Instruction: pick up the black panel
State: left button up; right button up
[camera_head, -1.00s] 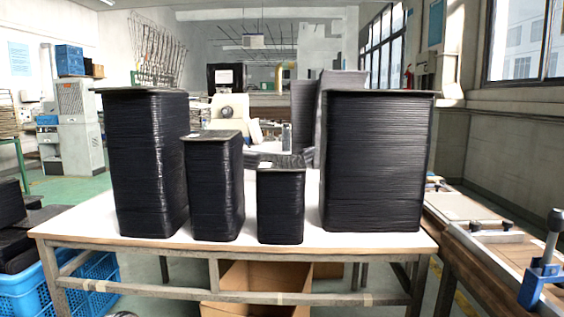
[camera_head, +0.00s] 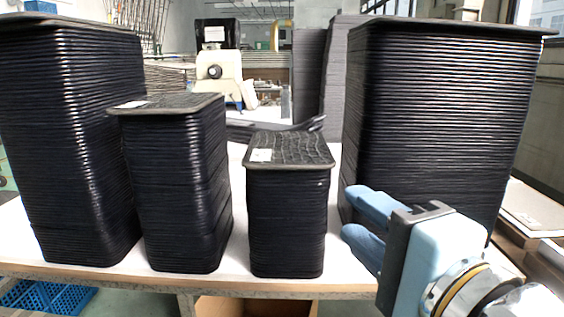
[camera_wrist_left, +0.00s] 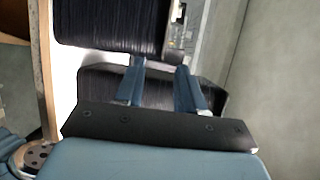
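Several stacks of black panels stand on the white table. The shortest stack (camera_head: 287,225) is in the middle, with a black panel (camera_head: 292,149) bearing a white label on top. A medium stack (camera_head: 185,190) with a labelled top panel (camera_head: 167,105) stands left of it. Tall stacks stand at the far left (camera_head: 70,140) and right (camera_head: 440,120), each with a panel on top.
The white table (camera_head: 236,240) has a narrow bare strip between the stacks. Grey stacked sheets (camera_head: 340,75) and a cream machine (camera_head: 220,75) are behind. A cardboard box (camera_head: 255,306) is under the table, and a blue crate (camera_head: 45,297) is at lower left.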

pick_arm(q)
send_near(301, 168)
jog(key=x, duration=0.3)
jog(key=shift+p+x, duration=0.8)
jog(key=shift+x, duration=2.2)
grip_shut()
